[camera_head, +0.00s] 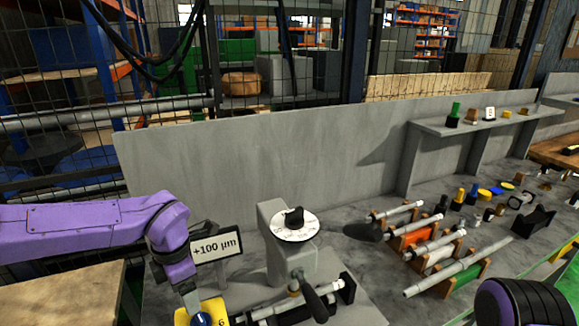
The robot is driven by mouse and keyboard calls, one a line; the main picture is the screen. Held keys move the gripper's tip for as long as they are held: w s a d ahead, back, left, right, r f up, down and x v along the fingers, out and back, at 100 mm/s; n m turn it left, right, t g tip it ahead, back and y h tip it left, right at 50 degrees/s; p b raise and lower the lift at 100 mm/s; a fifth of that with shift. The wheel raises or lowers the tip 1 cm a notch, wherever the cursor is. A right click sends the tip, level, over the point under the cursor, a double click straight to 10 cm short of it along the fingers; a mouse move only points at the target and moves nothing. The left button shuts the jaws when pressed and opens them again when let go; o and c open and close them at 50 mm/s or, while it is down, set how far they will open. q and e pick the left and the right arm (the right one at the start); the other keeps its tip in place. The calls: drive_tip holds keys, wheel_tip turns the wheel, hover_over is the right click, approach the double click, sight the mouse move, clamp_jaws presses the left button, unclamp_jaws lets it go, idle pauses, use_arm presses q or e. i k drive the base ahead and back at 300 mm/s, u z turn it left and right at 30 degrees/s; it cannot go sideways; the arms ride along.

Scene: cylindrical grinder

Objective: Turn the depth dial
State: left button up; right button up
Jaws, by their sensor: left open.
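The depth dial (296,226) is a white disc with printed marks and a black knob (294,216) on top. It sits on a grey housing (290,262) in the middle of the bench. A sign (216,247) reading "+100 µm" stands just left of it. My left gripper (194,303) hangs from the purple arm at lower left, below and left of the dial and apart from it. It is open, but its fingertips are hard to make out at the lower edge. My right gripper is out of view; only a purple part of my right arm shows at lower right.
A yellow piece (214,310) is beside my left gripper. A black-handled lever (312,298) stands in front of the housing. Shafts on a coloured rack (430,240) lie to the right. A grey panel (260,155) rises behind. Small parts stand on a raised shelf (470,126).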

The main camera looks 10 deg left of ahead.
sight(294, 219)
drive_tip(key=k, duration=1)
